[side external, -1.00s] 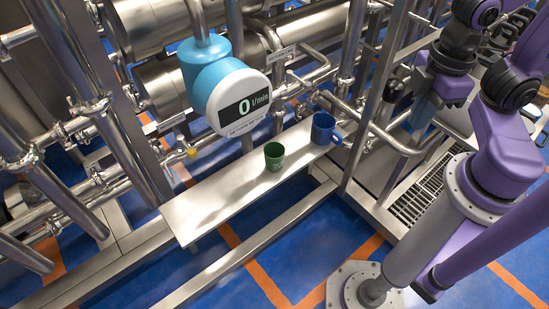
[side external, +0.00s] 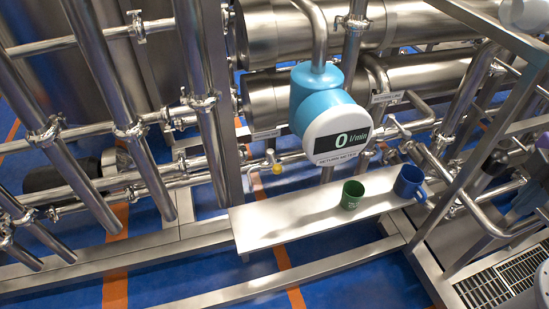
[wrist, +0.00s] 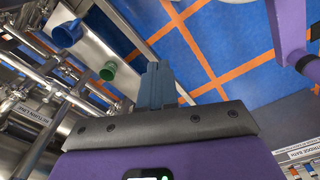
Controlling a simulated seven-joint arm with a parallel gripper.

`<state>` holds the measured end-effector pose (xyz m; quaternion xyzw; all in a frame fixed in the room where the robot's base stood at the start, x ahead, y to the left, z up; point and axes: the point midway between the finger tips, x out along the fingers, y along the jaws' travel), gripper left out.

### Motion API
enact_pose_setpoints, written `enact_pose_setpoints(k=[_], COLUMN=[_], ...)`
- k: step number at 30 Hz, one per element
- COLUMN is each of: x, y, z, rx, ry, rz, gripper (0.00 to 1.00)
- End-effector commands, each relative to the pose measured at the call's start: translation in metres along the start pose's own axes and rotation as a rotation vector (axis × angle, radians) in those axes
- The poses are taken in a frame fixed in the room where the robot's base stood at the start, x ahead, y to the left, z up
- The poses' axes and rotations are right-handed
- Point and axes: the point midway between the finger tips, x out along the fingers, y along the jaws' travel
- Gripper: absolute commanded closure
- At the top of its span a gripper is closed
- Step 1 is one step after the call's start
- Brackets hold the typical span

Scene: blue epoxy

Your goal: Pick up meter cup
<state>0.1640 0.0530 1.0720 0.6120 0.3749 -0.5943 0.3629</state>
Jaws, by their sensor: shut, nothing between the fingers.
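A green cup (side external: 352,195) and a blue cup (side external: 409,182) stand upright and apart on a narrow metal shelf (side external: 275,226). The green one is nearer the blue-and-white meter (side external: 336,134), which reads 0 l/min; the blue one is to its right. I cannot tell from a readable label which is the meter cup. In the wrist view the blue cup (wrist: 66,33) and green cup (wrist: 108,70) are at upper left. My gripper (wrist: 156,68) is shut and empty, apart from both cups. In the side view, only small parts of my arm show at the right edge.
Steel pipes and valves run behind and left of the shelf. A slanted metal post (side external: 478,165) and pipework stand right of the cups. A floor grate (side external: 497,288) is at lower right. The left half of the shelf is bare.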

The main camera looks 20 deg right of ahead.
Motion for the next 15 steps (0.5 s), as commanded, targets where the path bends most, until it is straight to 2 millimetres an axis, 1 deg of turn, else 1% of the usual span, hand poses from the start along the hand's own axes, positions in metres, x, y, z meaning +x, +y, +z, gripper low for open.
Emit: enact_pose_setpoints(k=[6,8,9,11,12,14,15], x=[0.0000,0.0000,0.0000,0.0000,0.0000,0.0000,0.0000], y=[0.0000,0.0000,0.0000,0.0000,0.0000,0.0000,0.0000], z=[0.0000,0.0000,0.0000,0.0000,0.0000,0.0000,0.0000], rx=[0.000,0.000,0.000,0.000,0.000,0.000,0.000], ry=[0.000,0.000,0.000,0.000,0.000,0.000,0.000], rz=[0.000,0.000,0.000,0.000,0.000,0.000,0.000], gripper=[1.00,0.80,0.67,0.48,0.35,0.15,0.02])
